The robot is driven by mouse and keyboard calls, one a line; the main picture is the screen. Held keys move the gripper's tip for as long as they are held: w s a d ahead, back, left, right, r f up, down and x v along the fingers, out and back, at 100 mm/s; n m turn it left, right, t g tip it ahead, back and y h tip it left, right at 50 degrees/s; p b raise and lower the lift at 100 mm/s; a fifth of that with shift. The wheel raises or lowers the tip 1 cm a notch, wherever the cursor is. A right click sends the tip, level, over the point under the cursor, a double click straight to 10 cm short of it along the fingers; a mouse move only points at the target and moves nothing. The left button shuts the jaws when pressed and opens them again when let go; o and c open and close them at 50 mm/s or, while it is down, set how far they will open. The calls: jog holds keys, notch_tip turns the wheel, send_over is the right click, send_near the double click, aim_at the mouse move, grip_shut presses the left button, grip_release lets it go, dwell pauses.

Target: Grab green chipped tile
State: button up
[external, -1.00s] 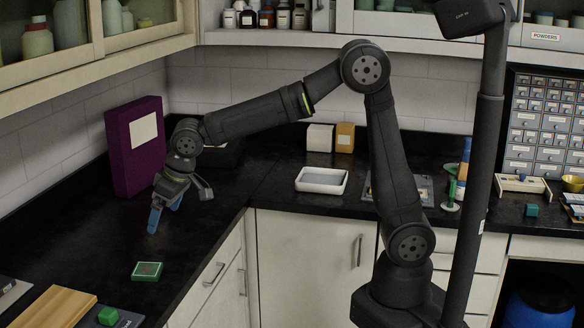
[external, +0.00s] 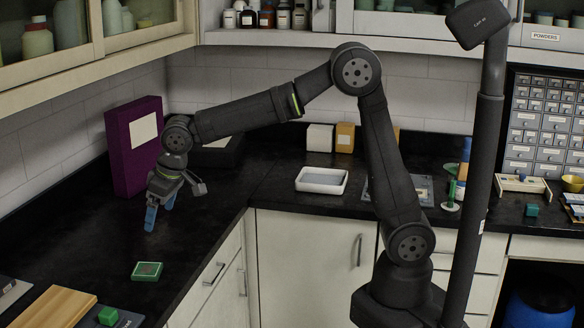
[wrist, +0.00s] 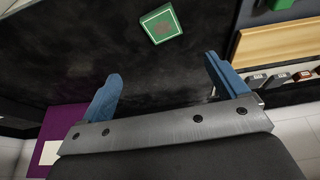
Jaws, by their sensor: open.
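The green tile (external: 147,271) lies flat on the black counter at the lower left, near the counter's front edge. Whether the tile's edge is chipped is too small to tell.
A purple box (external: 134,145) stands behind my gripper against the wall. A wooden board (external: 55,307) and a green cube (external: 108,315) on a dark plate are at the lower left. A white tray (external: 321,190) sits in the middle. The counter around the tile is clear.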

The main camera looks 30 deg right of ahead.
jog(key=w+a+n+g+h, duration=0.2)
jog(key=w+a, duration=0.2)
send_over(154, 264)
jog(key=shift+g+h, duration=0.4)
jog(key=f, duration=1.1)
jog(key=shift+w+d, duration=0.15)
jog(key=shift+d, duration=0.2)
jog(key=shift+s+a+f, duration=0.1)
jog(key=shift+a+f, duration=0.1)
jog(key=shift+f, duration=1.2)
jog(key=shift+s+a+f, duration=0.1)
jog(key=shift+a+f, duration=0.1)
jog(key=shift+f, duration=1.2)
jog(key=c, duration=1.2)
